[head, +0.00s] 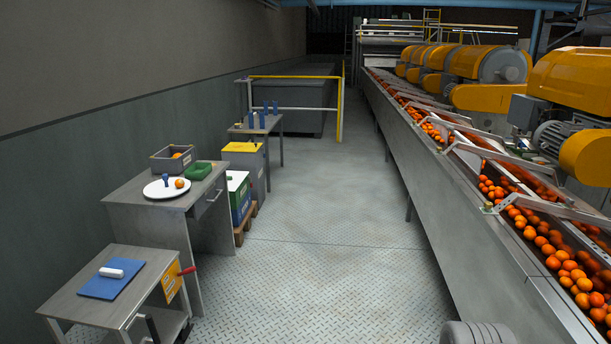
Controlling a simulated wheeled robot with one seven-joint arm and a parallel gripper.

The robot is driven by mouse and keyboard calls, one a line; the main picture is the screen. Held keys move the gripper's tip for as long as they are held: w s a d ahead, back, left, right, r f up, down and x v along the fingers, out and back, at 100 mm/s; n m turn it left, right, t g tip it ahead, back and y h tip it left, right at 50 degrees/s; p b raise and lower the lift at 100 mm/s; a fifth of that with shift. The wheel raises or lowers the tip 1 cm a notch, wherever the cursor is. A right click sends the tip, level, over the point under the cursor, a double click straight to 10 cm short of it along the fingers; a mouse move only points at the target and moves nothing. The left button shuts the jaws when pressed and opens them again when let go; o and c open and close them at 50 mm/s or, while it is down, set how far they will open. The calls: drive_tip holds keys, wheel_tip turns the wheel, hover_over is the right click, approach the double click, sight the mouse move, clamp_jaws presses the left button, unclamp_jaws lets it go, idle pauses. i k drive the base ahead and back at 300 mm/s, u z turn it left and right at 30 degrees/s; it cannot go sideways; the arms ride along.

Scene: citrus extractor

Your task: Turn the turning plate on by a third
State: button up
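The turning plate (153,190) is a white round disc on the grey table by the left wall. An orange fruit (179,183) sits on its right part. A small blue upright object (166,179) stands near its back edge. The plate is small in this view, so its exact angle is hard to read. My gripper is not in view. A grey rounded part at the bottom edge, right of centre, looks like part of my own body.
The table (128,196) also holds a grey crate (163,163) and a green tray (198,171). A low cart (80,310) with a blue mat (101,288) stands in front. Clear floor (310,260) lies between these and the orange-filled conveyor (450,200).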

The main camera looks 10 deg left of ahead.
sight(165, 188)
drive_tip(key=u, duration=0.45)
drive_tip(key=i, duration=2.4)
drive_tip(key=u, duration=1.3)
drive_tip(key=i, duration=2.05)
drive_tip(key=u, duration=0.6)
